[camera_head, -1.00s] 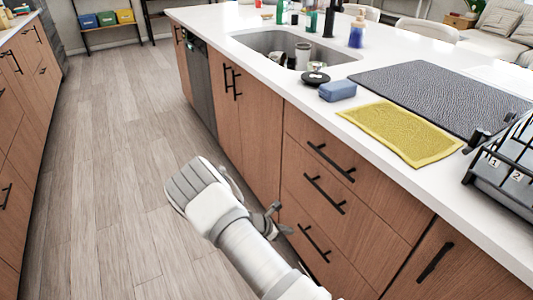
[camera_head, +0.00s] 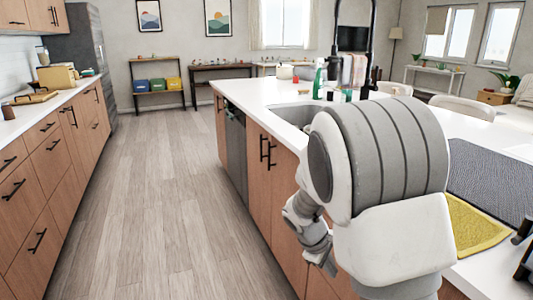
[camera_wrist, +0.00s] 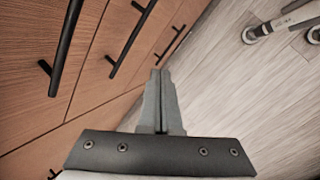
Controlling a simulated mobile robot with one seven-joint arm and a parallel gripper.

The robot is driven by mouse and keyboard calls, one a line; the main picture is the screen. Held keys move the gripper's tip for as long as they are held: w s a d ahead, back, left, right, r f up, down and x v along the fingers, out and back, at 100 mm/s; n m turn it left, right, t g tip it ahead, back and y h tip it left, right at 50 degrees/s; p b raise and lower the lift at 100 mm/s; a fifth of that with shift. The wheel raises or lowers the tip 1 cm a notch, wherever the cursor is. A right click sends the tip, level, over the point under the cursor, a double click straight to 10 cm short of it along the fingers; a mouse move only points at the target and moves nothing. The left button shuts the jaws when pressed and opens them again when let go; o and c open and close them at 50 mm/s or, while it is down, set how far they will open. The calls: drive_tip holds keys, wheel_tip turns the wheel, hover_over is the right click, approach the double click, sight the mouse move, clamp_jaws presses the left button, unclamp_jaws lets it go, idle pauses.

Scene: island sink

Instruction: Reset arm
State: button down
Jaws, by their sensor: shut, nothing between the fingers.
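My gripper (camera_wrist: 160,100) is shut and empty in the wrist view, its two fingers together. It points down along wooden drawer fronts (camera_wrist: 95,60) with black bar handles, above the grey plank floor (camera_wrist: 235,85). In the head view my arm is folded up large at the right, in front of the island. The arm hides much of the sink and part of the counter. The gripper's fingertips cannot be made out in the head view.
The island counter (camera_head: 260,92) holds a sink (camera_head: 292,115), bottles, a yellow cloth (camera_head: 475,225) and a dark mat (camera_head: 495,180). Wooden cabinets (camera_head: 45,190) line the left. The floor aisle (camera_head: 165,190) between is clear.

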drive_tip(key=s+a+r+m+t+y, duration=0.15)
drive_tip(key=s+r+m, duration=0.35)
drive_tip(key=s+r, duration=0.6)
drive_tip(key=s+a+r+m+t+y, duration=0.1)
drive_tip(key=s+r+m+t+y, duration=0.3)
drive_tip(key=s+r, duration=0.6)
wheel_tip(320, 180, up, 19)
drive_tip(key=s+m+g+p, duration=0.1)
drive_tip(key=s+g+p, duration=0.1)
drive_tip(key=p, duration=1.8)
drive_tip(key=shift+d+f+h+p, duration=0.15)
drive_tip(key=shift+d+h+p, duration=0.05)
drive_tip(key=shift+h+p, duration=0.15)
drive_tip(key=shift+s, duration=0.1)
